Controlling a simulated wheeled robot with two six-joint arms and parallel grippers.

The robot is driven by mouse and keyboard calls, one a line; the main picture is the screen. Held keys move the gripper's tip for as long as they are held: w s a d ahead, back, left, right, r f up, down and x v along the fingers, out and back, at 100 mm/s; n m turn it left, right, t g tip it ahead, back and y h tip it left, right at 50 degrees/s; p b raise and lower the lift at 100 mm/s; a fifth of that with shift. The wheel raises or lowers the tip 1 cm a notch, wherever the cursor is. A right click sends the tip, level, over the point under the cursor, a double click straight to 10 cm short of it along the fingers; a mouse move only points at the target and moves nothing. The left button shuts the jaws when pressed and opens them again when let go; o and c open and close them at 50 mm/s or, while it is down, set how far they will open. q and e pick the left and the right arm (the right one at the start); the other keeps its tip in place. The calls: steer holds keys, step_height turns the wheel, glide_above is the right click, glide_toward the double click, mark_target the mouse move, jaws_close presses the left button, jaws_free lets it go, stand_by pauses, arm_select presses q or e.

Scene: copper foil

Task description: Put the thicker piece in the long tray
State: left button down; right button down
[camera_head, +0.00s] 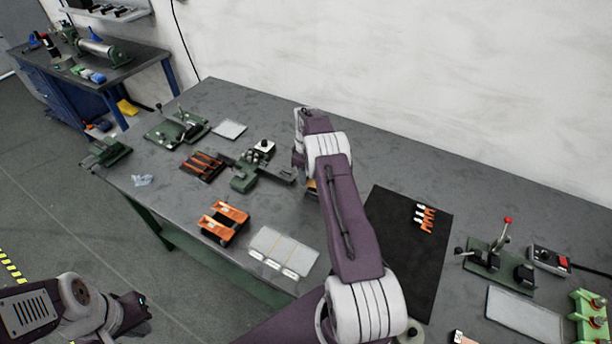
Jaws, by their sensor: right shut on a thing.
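My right gripper (299,168) hangs over the middle of the bench. It is shut on a piece, but my own arm hides most of the jaws and what they hold. A small orange-brown thing (312,188) shows just left of my forearm, mostly hidden. Thin copper-coloured pieces with white ends (425,217) lie on the black mat (400,255). A dark tray (191,168) with copper strips lies at the left. Orange blocks (225,221) sit in a dark holder nearer the front. My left gripper (133,312) is off the bench at the lower left; its jaws are unclear.
A pale flat tray with labelled sections (283,246) lies at the front edge. Green fixtures (178,126) stand back left, with a green-grey device (250,172) beside the dark tray. A lever press (497,258) and control box (549,259) stand right. Bare bench lies behind the mat.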

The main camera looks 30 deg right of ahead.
steer(key=shift+r+p, duration=1.9)
steer(key=shift+r, duration=1.25)
